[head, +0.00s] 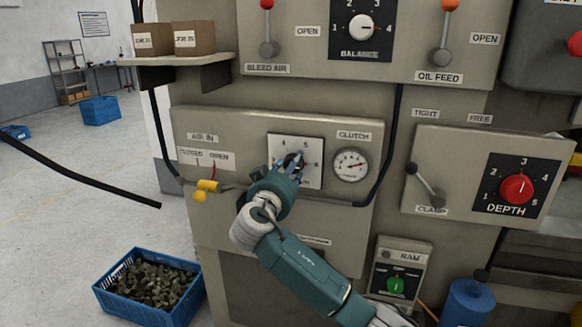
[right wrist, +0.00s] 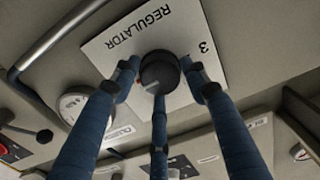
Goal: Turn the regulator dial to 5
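The regulator dial is a black round knob (right wrist: 160,72) on a white square plate (head: 309,178), which has a number scale and is lettered REGULATOR in the right wrist view. My right gripper (head: 291,165) is at the dial, its arm coming in from the lower right. In the right wrist view its blue fingers (right wrist: 160,80) stand around the knob, with the tips very close to its sides. I cannot tell whether they press on it. The gripper hides most of the dial and its pointer in the head view. My left gripper is not in view.
A clutch gauge (head: 351,165) is just right of the dial plate. The air-in valve with a yellow handle (head: 208,186) is to its left. The balance dial (head: 361,28) is above, the depth dial (head: 516,188) at right. A blue crate (head: 148,318) stands on the floor.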

